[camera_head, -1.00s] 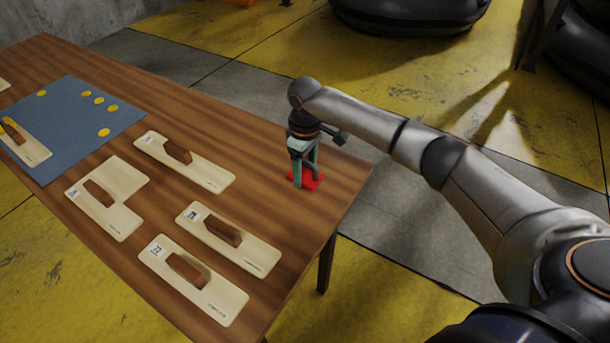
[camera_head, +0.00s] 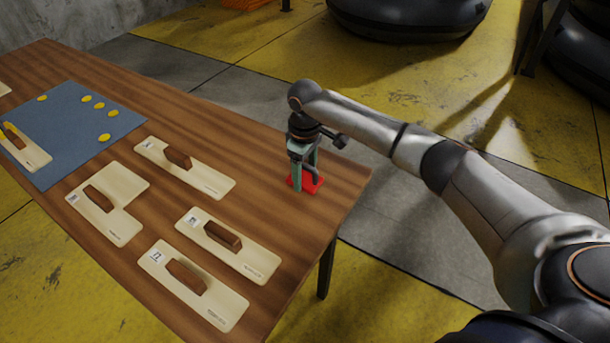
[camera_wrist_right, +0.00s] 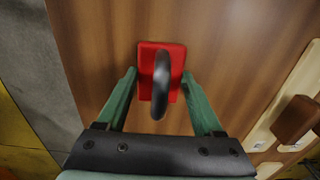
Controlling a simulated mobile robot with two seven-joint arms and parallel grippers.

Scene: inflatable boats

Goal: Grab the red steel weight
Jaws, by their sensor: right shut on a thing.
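The red steel weight (camera_head: 311,187) stands on the wooden table near its right edge. In the right wrist view it is a red rectangular block (camera_wrist_right: 150,54) with a dark curved handle on top. My right gripper (camera_head: 305,174) points down over it, its green fingers on either side. In the right wrist view the right gripper (camera_wrist_right: 160,76) has one finger at each side of the weight, shut on it. The weight appears to rest on the tabletop. My left gripper is not in view.
The wooden table (camera_head: 260,140) holds several pale boards with brown handles, such as one (camera_head: 243,262) left of the weight. A blue mat (camera_head: 75,150) with yellow discs lies at the far left. Dark inflatable boats (camera_head: 408,22) stand on the floor behind.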

